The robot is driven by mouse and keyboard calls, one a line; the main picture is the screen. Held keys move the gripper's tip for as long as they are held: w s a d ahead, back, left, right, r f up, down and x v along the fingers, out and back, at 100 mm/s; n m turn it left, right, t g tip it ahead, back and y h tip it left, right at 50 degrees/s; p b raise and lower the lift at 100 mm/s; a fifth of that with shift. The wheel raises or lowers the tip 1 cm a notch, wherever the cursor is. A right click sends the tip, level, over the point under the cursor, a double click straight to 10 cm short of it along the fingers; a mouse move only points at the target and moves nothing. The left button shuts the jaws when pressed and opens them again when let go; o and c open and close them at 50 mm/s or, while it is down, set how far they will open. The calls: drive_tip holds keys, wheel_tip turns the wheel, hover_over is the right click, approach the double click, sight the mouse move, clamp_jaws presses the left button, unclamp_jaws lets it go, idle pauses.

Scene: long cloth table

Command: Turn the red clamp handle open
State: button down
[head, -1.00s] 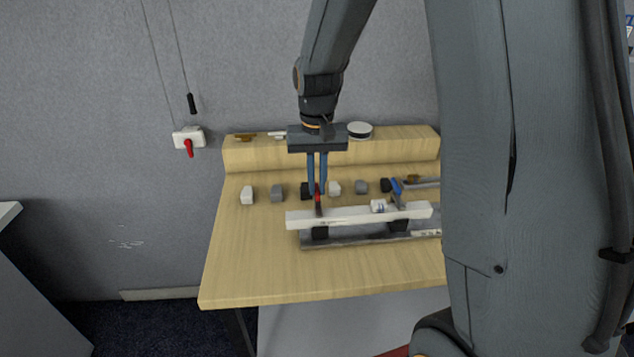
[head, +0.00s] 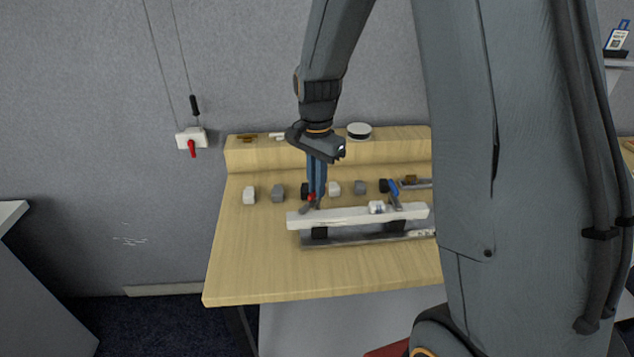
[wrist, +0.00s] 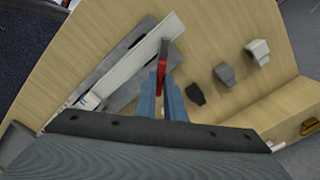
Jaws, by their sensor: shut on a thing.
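The red clamp handle (wrist: 160,76) is between the blue fingers of my gripper (wrist: 164,92) in the wrist view. My gripper is shut on it, and a dark metal part sticks out past the fingertips. In the head view my gripper (head: 315,188) points down at the left end of a white bar (head: 345,216), with a little red (head: 311,197) showing at the fingertips. The fingers hide most of the handle. The bar lies over a grey rail (head: 350,240) on the wooden table (head: 250,270).
A blue-handled clamp (head: 394,187) stands at the right part of the bar. Several grey, white and black blocks, such as this white one (head: 249,195), stand in a row behind it. A red-levered switch box (head: 191,139) is on the wall. The table's front left is clear.

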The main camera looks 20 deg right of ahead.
drive_tip(key=m+p, duration=0.1)
drive_tip(key=m, duration=0.3)
drive_tip(key=shift+r, duration=0.1)
drive_tip(key=shift+w+m, duration=0.1)
drive_tip(key=shift+m, duration=2)
drive_tip(key=c, duration=1.8)
unclamp_jaws()
drive_tip(key=shift+c, duration=0.2)
drive_tip(key=shift+r+b, duration=1)
drive_tip(key=shift+r, duration=2.9)
drive_tip(key=shift+f, duration=0.1)
